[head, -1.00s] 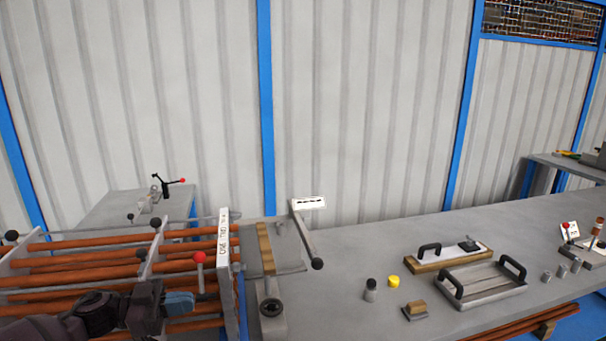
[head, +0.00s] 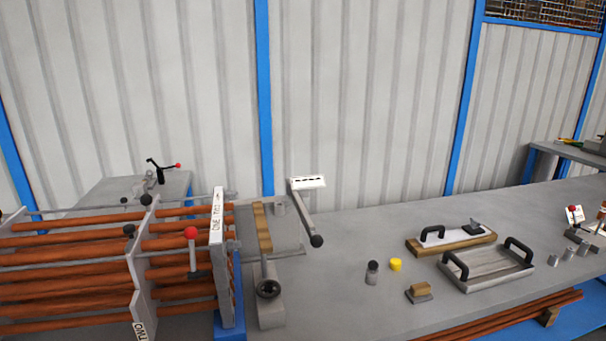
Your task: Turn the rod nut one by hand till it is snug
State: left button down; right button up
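The flanged shell's bundle of copper-coloured tubes (head: 60,268) runs across the lower left, through an upright grey plate (head: 144,265) and up to a white end plate (head: 218,240) with partly legible lettering. Thin grey rods run along the bundle. Dark round knobs (head: 129,231) sit near the upright plate; another knob (head: 146,199) is at its top. I cannot tell which part is rod nut one. A red-ball lever (head: 191,233) stands upright in front of the tubes. Neither gripper is in view.
A crank with a dark knob (head: 316,241) and a grey block with a dark handwheel (head: 268,289) stand right of the end plate. The bench holds a small dark-topped cylinder (head: 372,272), a yellow cap (head: 395,264) and a handled tray (head: 487,271). Bare bench lies between them.

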aim_at(230, 242)
jog(key=i+l+u, duration=0.15)
jog(key=u, duration=0.15)
jog(key=i+l+u, duration=0.15)
jog(key=l+u, duration=0.5)
jog(key=i+l, duration=0.05)
jog(key=l, duration=0.05)
